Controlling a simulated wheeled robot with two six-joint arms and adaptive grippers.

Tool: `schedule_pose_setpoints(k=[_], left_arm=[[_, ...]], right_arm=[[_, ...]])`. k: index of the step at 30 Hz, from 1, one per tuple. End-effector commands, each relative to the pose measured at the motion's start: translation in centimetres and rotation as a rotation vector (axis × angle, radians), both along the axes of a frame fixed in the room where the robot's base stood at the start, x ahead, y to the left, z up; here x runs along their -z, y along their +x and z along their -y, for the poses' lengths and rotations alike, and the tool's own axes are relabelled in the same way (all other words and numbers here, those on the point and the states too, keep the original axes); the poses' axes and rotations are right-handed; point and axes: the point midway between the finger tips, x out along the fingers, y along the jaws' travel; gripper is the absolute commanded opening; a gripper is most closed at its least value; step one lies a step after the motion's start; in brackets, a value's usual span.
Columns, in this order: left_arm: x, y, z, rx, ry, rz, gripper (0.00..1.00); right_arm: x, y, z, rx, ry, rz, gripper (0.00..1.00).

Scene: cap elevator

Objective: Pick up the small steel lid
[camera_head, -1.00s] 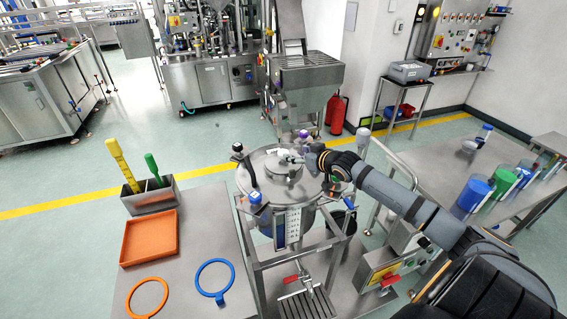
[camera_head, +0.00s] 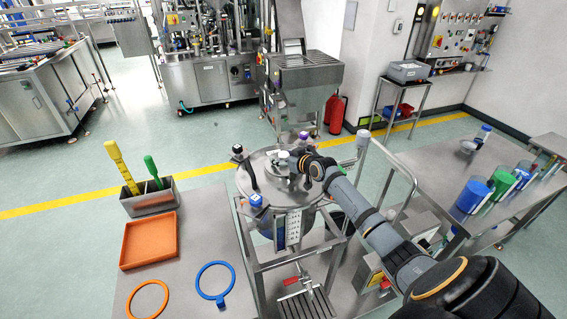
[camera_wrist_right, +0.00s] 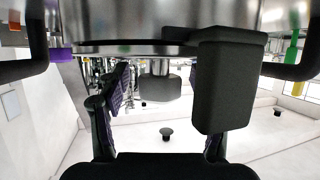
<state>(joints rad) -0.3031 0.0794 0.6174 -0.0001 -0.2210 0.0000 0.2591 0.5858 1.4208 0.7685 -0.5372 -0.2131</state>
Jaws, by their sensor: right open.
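The small steel lid (camera_head: 281,170) sits on top of the round steel vessel (camera_head: 262,188), near its middle, in the head view. My right gripper (camera_head: 287,158) is over it at the back, with its arm coming in from the right; it partly hides the lid. Nothing is held. A dark block in that view hides much of the finger on the right. Contact with the lid cannot be told.
Dark clamps with coloured knobs, such as the purple one (camera_head: 304,136), ring the vessel's rim. To the left, a steel table carries an orange tray (camera_head: 124,262), a blue ring (camera_head: 199,282) and an orange ring (camera_head: 133,312). A side table with beakers (camera_head: 473,195) stands right.

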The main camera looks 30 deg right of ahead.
Motion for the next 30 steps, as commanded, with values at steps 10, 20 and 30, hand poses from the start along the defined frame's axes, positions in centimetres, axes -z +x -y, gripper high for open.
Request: schedule_pose_setpoints(k=[10,20,30], left_arm=[[0.0,0.4,0.0,0.001,0.000,0.007,0.40],[0.0,0.5,0.0,0.001,0.000,0.009,0.40],[-1.1,0.5,0.0,0.001,0.000,0.009,0.40]], right_arm=[[0.0,0.0,0.0,0.001,-0.001,0.000,0.27],[-0.1,0.0,0.0,0.001,-0.001,0.002,0.00],[-1.4,0.2,0.0,0.002,-0.002,0.003,0.00]])
